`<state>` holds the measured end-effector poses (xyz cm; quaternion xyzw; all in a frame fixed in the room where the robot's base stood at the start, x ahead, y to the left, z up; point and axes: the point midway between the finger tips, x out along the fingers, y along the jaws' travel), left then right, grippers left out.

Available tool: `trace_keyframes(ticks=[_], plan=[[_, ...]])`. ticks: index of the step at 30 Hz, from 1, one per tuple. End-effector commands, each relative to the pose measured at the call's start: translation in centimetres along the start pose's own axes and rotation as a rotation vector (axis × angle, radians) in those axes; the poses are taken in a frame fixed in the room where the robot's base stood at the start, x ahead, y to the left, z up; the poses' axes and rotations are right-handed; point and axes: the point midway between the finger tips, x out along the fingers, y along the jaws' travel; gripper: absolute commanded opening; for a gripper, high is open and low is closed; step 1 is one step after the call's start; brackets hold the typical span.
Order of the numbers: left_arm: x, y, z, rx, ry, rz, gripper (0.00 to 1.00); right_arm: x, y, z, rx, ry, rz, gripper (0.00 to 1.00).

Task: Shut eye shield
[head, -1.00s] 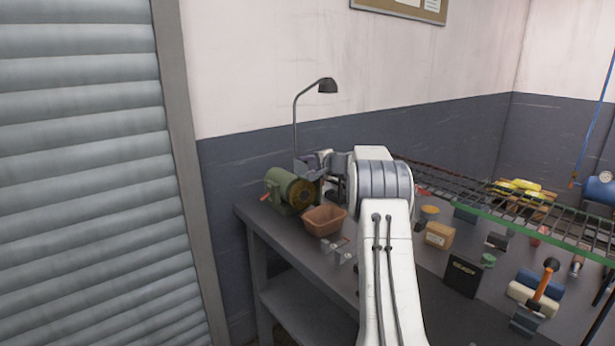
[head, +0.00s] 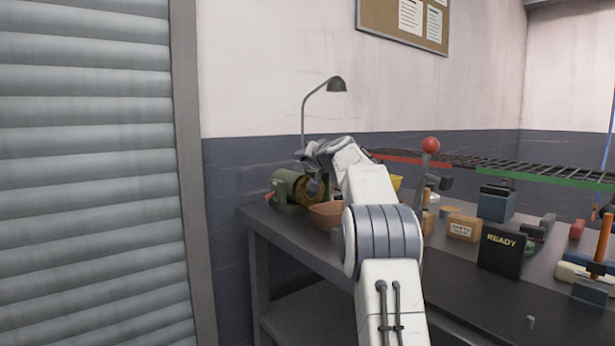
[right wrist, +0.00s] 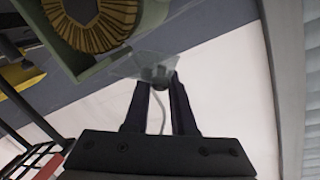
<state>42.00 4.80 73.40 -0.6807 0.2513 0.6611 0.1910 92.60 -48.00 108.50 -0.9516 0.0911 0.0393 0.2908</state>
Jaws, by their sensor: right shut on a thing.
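The green bench grinder (head: 287,191) with its golden-brown wheel (head: 308,190) stands at the far left end of the workbench. The wheel also shows large at the top left of the right wrist view (right wrist: 92,24), inside its green housing. A clear eye shield (right wrist: 130,65) shows beside the wheel housing. My right gripper (right wrist: 157,76) is shut on the eye shield at a small dark part by its edge. In the head view my right gripper (head: 316,185) is at the grinder's right side, small and partly hidden. My left gripper is not in view.
A brown bin (head: 325,214) sits in front of the grinder, and a desk lamp (head: 336,85) rises behind it. A red-knobbed lever (head: 430,146), a black READY box (head: 502,252) and other items stand to the right.

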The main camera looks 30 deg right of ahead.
Motion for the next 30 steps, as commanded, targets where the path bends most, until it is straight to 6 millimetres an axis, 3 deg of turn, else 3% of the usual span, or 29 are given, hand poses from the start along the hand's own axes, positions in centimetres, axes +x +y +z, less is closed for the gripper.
trace_keyframes(ticks=[1,12,21,30], plan=[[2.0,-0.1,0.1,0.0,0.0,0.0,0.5,0.1,0.4,1.1,-0.043,0.011,-0.002,0.0],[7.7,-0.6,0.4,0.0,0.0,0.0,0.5,-0.1,-0.2,2.2,-0.357,0.095,-0.009,0.0],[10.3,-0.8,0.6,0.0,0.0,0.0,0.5,-0.2,-0.5,2.7,-0.525,0.14,-0.011,0.0],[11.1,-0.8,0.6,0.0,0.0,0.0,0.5,-0.2,-0.6,2.7,-0.591,0.157,-0.013,0.0]])
